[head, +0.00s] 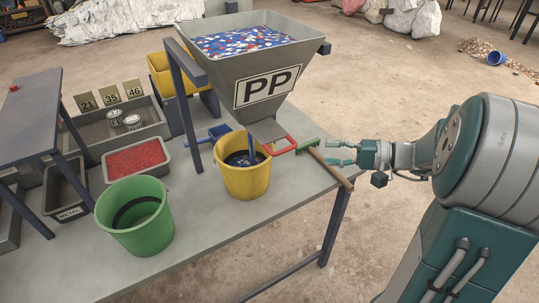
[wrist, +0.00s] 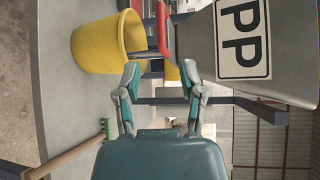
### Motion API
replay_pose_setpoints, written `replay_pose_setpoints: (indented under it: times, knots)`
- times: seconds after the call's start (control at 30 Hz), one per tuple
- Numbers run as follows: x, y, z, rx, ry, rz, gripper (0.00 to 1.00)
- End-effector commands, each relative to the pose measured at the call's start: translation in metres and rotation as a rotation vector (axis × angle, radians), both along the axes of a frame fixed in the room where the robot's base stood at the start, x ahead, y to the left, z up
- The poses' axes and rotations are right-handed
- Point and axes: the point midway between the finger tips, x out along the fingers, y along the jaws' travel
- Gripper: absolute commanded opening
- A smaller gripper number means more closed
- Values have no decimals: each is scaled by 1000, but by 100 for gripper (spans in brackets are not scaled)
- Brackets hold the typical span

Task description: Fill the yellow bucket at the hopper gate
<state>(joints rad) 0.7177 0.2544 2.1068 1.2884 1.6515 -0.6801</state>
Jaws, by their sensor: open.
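The red gate handle (head: 284,147) sticks out to the right of the bucket. Coloured flakes (head: 240,40) fill the hopper top. My gripper (head: 330,153) is open and empty, to the right of the handle and apart from it. In the wrist view, the gripper (wrist: 160,75) faces the handle (wrist: 163,28), with the bucket (wrist: 95,42) at upper left.
A brush with a green head (head: 307,145) and wooden handle lies at the table's right edge, below my gripper. A green bucket (head: 135,217) stands at the front left.

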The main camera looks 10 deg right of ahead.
Motion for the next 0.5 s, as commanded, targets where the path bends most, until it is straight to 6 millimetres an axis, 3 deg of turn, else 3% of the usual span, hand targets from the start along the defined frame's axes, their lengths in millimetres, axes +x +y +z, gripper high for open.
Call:
replay_pose_setpoints:
  times: [0.17,0.5]
  knots:
    - [5,9,-1,1,-1,-2,51]
    - [32,65,-10,0,0,2,51]
